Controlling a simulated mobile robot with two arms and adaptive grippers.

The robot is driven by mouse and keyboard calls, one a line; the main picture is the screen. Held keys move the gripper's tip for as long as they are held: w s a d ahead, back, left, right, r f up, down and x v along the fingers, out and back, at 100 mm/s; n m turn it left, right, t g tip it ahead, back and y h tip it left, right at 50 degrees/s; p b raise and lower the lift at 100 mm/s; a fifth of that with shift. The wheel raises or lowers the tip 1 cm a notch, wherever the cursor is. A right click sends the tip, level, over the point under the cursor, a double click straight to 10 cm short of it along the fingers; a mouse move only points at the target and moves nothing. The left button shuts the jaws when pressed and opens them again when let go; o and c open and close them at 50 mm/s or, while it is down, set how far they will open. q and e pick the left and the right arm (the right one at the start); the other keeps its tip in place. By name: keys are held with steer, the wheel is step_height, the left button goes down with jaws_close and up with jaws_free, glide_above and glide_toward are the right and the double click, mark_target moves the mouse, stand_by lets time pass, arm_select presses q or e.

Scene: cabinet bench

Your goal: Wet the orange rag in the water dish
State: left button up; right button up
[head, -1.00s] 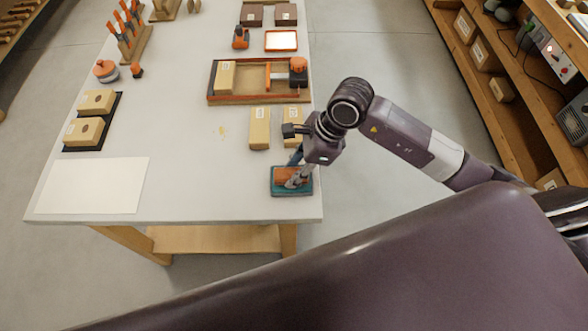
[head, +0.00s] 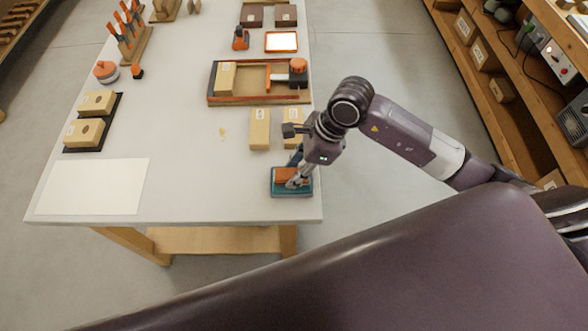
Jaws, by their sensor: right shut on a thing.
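The orange rag (head: 283,174) is inside the blue-green water dish (head: 291,194) at the near right corner of the bench. My right gripper (head: 294,182) points down over the dish and is shut on the rag. The fingers cover part of the rag, and the water level cannot be made out. My left gripper is not in view.
Two cardboard-coloured blocks (head: 260,129) stand just behind the dish, the right one partly behind my arm. A wooden tray (head: 240,101) lies farther back. A white sheet (head: 93,186) lies at the near left.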

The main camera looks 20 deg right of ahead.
steer(key=shift+r+p, duration=1.65)
steer(key=shift+r, duration=1.6)
